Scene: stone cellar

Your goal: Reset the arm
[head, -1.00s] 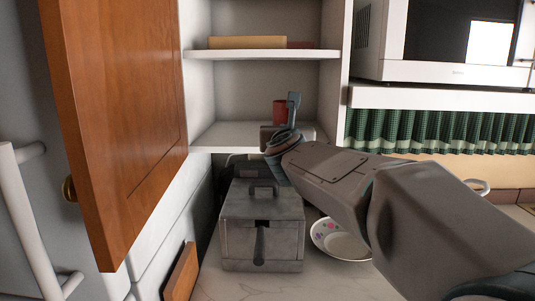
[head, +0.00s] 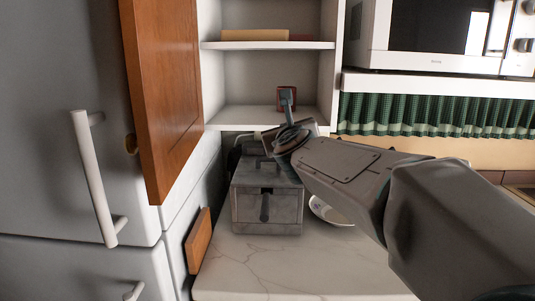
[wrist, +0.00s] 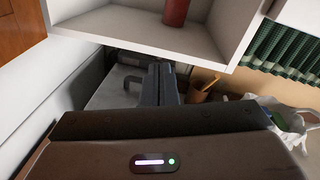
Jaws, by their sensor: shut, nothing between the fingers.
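My arm reaches in from the right of the head view. My gripper (head: 288,98) is shut and empty, in front of the lower shelf of the open cupboard. In the wrist view my gripper (wrist: 160,72) shows as two dark fingers together below the cupboard's bottom edge. A red container (wrist: 175,12) stands on that shelf in the wrist view. In the head view my gripper partly covers it. My wrist hangs above a grey metal toaster-like box (head: 267,205) on the counter.
The brown cupboard door (head: 165,95) stands open at left, before a grey fridge (head: 60,170). A patterned dish (head: 328,212) lies partly behind my arm. A white microwave (head: 430,30) sits upper right. The marble counter (head: 290,265) is clear in front.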

